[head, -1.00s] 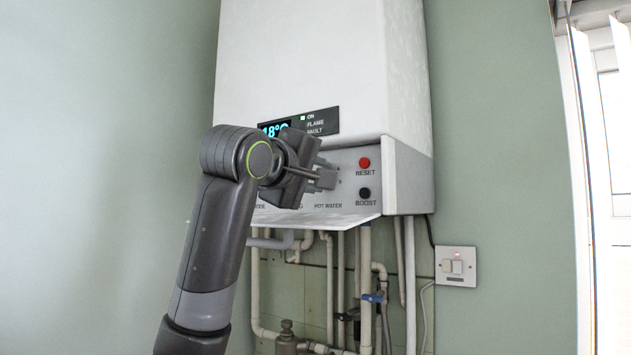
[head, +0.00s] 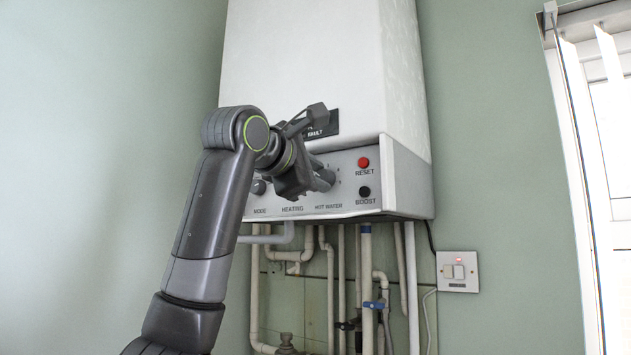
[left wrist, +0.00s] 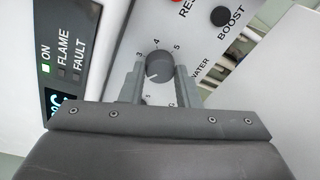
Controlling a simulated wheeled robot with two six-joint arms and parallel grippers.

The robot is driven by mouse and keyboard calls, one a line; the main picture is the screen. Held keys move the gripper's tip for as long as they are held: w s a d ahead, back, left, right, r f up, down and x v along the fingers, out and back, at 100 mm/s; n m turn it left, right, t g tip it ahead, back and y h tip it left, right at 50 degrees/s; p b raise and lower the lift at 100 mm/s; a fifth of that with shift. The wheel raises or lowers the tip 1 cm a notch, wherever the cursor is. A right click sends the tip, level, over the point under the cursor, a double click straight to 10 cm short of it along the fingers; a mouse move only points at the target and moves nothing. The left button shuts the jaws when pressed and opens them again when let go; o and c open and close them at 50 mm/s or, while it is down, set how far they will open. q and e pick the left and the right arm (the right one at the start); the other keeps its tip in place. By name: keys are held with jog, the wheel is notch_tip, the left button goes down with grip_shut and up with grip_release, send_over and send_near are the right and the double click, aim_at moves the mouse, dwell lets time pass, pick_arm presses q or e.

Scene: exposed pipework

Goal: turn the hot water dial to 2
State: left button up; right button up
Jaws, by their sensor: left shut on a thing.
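The hot water dial (left wrist: 159,66) is a dark grey round knob in the left wrist view. Its pale mark points to the lower left in that view. The figures 3, 4 and 5 show around its upper side; my left finger hides the scale beside the mark. My left gripper (left wrist: 159,75) has one finger on each side of the dial and is shut on it. In the head view my left gripper (head: 322,180) is at the lower front panel, above the HOT WATER label, and largely hides the dial. My right gripper is in neither view.
A red RESET button (head: 363,162) and a black BOOST button (head: 364,191) sit right of the dial. The MODE knob (head: 259,187) is at the panel's left. Pipes (head: 330,270) run below the white boiler (head: 320,70). A wall switch (head: 457,271) is at right.

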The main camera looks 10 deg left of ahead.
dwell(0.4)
pick_arm(q)
jog(key=o, duration=1)
jog(key=b+v, duration=0.9)
jog(key=v, duration=0.8)
jog(key=shift+s+a, duration=0.15)
jog(key=shift+a, duration=0.05)
